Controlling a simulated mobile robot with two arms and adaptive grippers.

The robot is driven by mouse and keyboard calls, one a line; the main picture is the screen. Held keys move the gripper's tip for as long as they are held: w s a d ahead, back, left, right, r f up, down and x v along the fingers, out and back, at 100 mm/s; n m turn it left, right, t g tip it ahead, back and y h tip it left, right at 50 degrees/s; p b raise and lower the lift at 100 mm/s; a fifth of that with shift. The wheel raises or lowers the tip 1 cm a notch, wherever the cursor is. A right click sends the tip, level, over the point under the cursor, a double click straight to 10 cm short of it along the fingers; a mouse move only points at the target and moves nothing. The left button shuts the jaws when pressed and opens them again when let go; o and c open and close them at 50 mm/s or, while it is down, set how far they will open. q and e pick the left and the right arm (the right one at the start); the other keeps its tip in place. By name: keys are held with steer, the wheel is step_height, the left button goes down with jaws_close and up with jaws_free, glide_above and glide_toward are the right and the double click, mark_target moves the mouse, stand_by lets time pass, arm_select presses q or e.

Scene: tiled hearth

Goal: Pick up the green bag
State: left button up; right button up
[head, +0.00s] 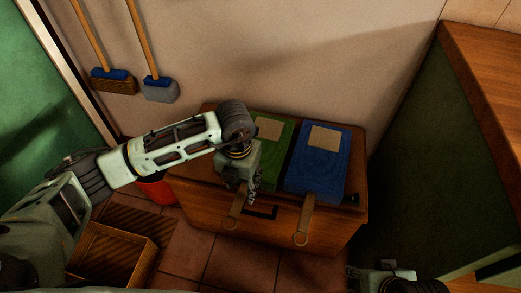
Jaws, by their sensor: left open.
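The green bag (276,160) lies on top of a wooden chest in the head view, with a tan label near its far end. My left arm reaches in from the left, and its wrist covers the left and near part of the bag. My left gripper (253,188) points down at the bag's near left side, open; I cannot tell whether it touches the bag. Part of my right arm or gripper (388,278) shows at the bottom edge, right of centre; its fingers cannot be made out.
A blue bag (316,170) lies just right of the green one on the wooden chest (285,230). A wooden crate (115,243) and a red bucket (158,190) stand on the left. Two brooms hang on the wall. A dark green counter (440,160) rises at right.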

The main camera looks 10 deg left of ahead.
mark_target(242, 191)
arm_select(q)
step_height(242, 191, down, 3)
steer(key=shift+f, duration=0.15)
arm_select(e)
steer(key=w, duration=0.1)
steer(key=w+t, duration=0.1)
steer(key=w+a+t, duration=0.1)
steer(key=w, duration=0.1)
steer(key=shift+a+r, duration=0.1)
steer(key=shift+r, duration=0.3)
arm_select(q)
steer(key=shift+c, duration=0.4)
jaws_close()
